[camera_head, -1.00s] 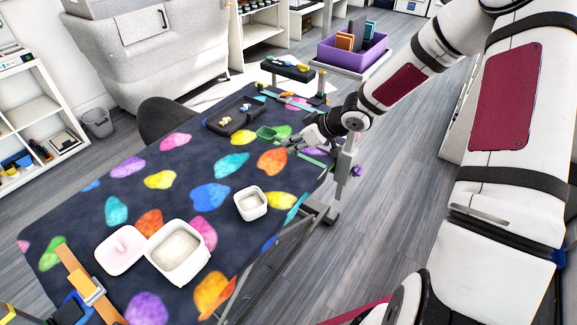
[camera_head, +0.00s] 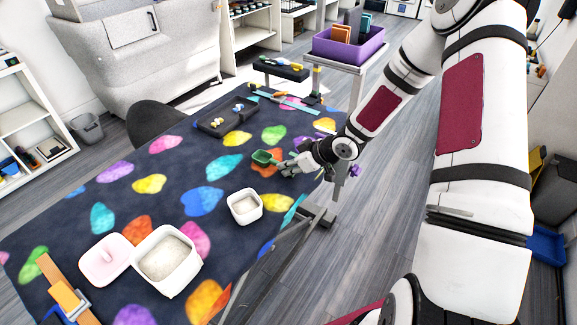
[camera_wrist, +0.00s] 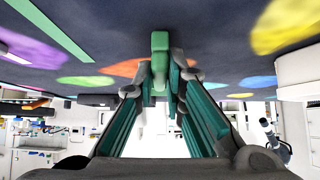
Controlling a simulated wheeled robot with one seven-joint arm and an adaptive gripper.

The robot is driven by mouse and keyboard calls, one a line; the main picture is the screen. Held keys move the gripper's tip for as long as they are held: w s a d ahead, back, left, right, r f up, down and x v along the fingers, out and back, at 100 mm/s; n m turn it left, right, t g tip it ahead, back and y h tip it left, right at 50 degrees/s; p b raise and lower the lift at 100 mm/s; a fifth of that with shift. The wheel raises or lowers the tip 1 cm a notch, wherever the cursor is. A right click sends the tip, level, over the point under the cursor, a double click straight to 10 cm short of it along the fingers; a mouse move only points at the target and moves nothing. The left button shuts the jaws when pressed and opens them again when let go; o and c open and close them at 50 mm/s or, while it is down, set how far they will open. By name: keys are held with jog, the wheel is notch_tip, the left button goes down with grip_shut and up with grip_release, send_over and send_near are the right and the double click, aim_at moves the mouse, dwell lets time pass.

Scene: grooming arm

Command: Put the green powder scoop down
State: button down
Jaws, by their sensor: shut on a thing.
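The green powder scoop (camera_head: 263,157) is at the end of my gripper (camera_head: 281,165) in the head view, over the right part of the dark patterned grooming table (camera_head: 130,195). In the wrist view the scoop's green handle (camera_wrist: 159,62) sits between the fingertips of my gripper (camera_wrist: 160,78), which is shut on it. The table surface is close to the scoop there. I cannot tell whether the scoop touches it.
A small white tub of powder (camera_head: 245,207) stands nearer the camera. A larger white tub (camera_head: 167,262) and its pink-white lid (camera_head: 106,261) are at front left. A black tray (camera_head: 227,118) with small items lies behind the scoop. Bare table lies left of the scoop.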

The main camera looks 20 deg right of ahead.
jog(key=shift+f, duration=0.15)
jog(key=c, duration=1.7)
grip_release()
jog(key=shift+o, duration=0.2)
